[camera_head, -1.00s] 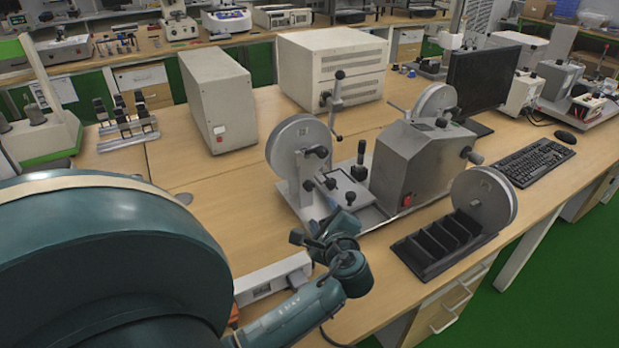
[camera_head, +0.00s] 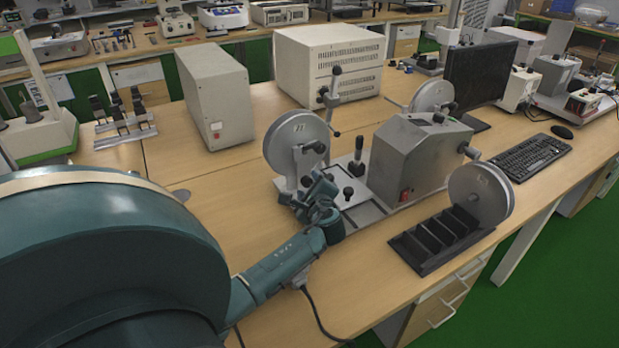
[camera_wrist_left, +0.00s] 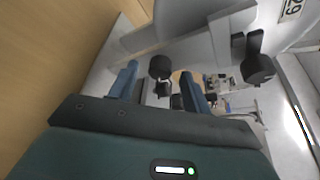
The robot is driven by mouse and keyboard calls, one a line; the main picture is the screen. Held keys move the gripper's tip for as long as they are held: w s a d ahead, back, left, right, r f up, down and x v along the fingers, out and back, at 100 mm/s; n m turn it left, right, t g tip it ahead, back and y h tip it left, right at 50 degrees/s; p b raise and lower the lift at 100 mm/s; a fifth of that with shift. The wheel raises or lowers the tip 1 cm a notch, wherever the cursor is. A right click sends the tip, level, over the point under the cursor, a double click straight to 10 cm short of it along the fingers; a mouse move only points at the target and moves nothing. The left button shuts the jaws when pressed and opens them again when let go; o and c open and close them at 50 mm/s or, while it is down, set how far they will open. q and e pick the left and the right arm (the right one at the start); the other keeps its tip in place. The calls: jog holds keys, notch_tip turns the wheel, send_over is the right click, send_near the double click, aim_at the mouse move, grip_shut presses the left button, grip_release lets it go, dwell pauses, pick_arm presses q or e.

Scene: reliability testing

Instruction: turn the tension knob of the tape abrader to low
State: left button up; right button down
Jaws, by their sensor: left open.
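The tape abrader (camera_head: 405,160) is a grey metal housing with a red switch, on a base plate with round reels. I cannot tell which is the tension knob. My left gripper (camera_head: 318,187) is at the front left of the base, below the left reel. In the left wrist view my left gripper (camera_wrist_left: 160,85) is open, with a black knob (camera_wrist_left: 160,67) showing between its fingertips, apparently untouched. My right gripper is out of view.
A black slotted tray (camera_head: 440,240) stands at the front right. A monitor (camera_head: 478,75) and a keyboard (camera_head: 530,157) are behind and right. Two white boxes stand at the back, the nearer one (camera_head: 215,95) at left. The wooden table (camera_head: 225,190) is bare left of the abrader.

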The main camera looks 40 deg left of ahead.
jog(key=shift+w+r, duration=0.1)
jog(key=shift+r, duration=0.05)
pick_arm(q)
jog(key=c, duration=1)
jog(key=f+n+b, duration=0.1)
jog(key=b, duration=0.2)
jog(key=shift+s+n+t, duration=0.1)
jog(key=shift+n+t, duration=0.2)
jog(key=shift+t, duration=0.1)
jog(key=n+b, duration=0.1)
jog(key=b, duration=0.1)
jog(key=shift+f+n+t+y+b, duration=0.15)
jog(key=shift+n+t+y+b, duration=0.15)
jog(key=shift+n+t+b, duration=0.3)
jog(key=shift+b, duration=0.15)
jog(key=shift+r+n+b, duration=0.25)
jog(key=shift+n+b, duration=0.05)
jog(key=shift+r, duration=0.1)
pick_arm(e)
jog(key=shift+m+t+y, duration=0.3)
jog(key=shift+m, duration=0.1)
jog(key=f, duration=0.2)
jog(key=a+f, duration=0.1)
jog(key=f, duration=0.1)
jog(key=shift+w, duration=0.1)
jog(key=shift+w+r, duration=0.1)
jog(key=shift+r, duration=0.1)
